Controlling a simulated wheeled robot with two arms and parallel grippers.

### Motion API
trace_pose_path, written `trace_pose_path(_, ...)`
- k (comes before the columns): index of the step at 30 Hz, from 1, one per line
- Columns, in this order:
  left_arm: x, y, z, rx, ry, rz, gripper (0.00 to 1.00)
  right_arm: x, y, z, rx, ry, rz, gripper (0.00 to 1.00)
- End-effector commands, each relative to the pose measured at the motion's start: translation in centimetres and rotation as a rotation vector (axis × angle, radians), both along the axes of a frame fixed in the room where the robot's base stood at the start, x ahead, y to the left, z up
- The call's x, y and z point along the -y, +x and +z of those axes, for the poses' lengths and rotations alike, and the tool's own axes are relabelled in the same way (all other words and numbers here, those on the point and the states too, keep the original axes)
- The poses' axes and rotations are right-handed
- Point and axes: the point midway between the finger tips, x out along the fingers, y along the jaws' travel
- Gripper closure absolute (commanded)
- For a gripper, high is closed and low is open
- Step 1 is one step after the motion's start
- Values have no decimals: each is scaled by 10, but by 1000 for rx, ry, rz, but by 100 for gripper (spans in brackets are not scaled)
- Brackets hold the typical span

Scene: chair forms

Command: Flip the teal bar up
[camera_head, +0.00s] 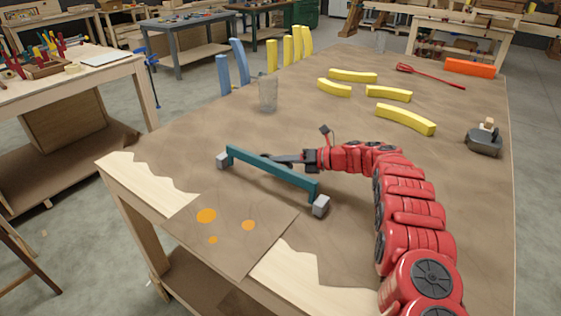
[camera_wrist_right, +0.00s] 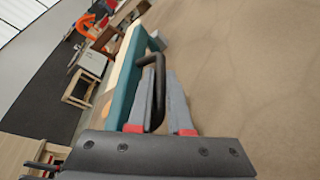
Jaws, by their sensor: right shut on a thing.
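The teal bar (camera_head: 270,173) is raised on edge above the brown tabletop, running between two grey blocks, the left block (camera_head: 223,160) and the right block (camera_head: 320,205). My right gripper (camera_head: 273,159) reaches in from the right to the far side of the bar, near its middle. In the right wrist view the teal bar (camera_wrist_right: 128,82) runs along the left of the fingers. A dark curved handle (camera_wrist_right: 159,75) on the bar lies between the grey fingers, and the right gripper is shut on it. The left gripper is not in view.
Several yellow curved pieces (camera_head: 352,75), a red tool (camera_head: 430,77) and an orange block (camera_head: 469,68) lie farther back. A clear glass (camera_head: 268,94) stands beyond the bar. A dark grey object (camera_head: 485,139) sits at the right. The table's front edge is near the bar.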

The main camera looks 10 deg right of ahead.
Motion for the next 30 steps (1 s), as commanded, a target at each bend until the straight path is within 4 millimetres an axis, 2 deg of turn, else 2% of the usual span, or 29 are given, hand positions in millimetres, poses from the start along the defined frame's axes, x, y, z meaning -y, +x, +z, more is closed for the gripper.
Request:
trace_pose_path(2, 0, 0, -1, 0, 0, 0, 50, -3, -3, -7, -11, -4, 9, 100)
trace_pose_path(3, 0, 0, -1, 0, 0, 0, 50, -3, -3, -7, -11, -4, 9, 79)
trace_pose_path(7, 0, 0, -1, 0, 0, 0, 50, -2, -2, -5, -8, -3, 8, 56)
trace_pose_path(8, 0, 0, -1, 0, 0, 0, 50, -2, -2, -5, -7, -3, 7, 53)
trace_pose_path(16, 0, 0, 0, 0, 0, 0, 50, -1, -1, -3, -4, -3, 4, 53)
trace_pose_path(20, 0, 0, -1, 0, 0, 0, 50, 7, -4, 0, -4, -3, 1, 53)
trace_pose_path(24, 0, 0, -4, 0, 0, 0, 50, 26, -16, 8, -2, 1, 2, 53)
trace_pose_path(30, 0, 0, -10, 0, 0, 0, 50, 73, -41, 21, -2, -1, 0, 53)
